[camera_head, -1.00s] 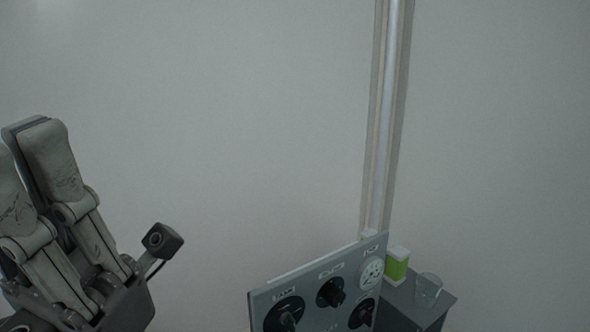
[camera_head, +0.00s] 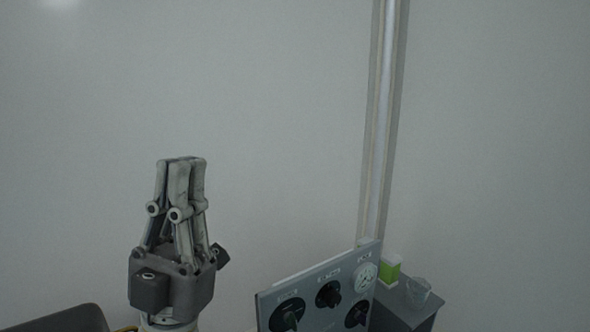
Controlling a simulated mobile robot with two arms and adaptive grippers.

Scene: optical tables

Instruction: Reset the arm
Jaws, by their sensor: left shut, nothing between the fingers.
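My left gripper (camera_head: 181,162) stands upright in the left part of the head view, fingers pointing up. Its fingers are shut together with nothing between them. It is to the left of the control panel and reaches higher in the picture, apart from it. My right gripper is not in view.
A grey control panel (camera_head: 307,289) with black knobs and a white dial (camera_head: 364,276) stands at the bottom middle. Behind it, a green and white box (camera_head: 390,270) and a clear glass (camera_head: 418,291) stand on a dark surface (camera_head: 391,306). A vertical wall channel (camera_head: 382,120) rises behind.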

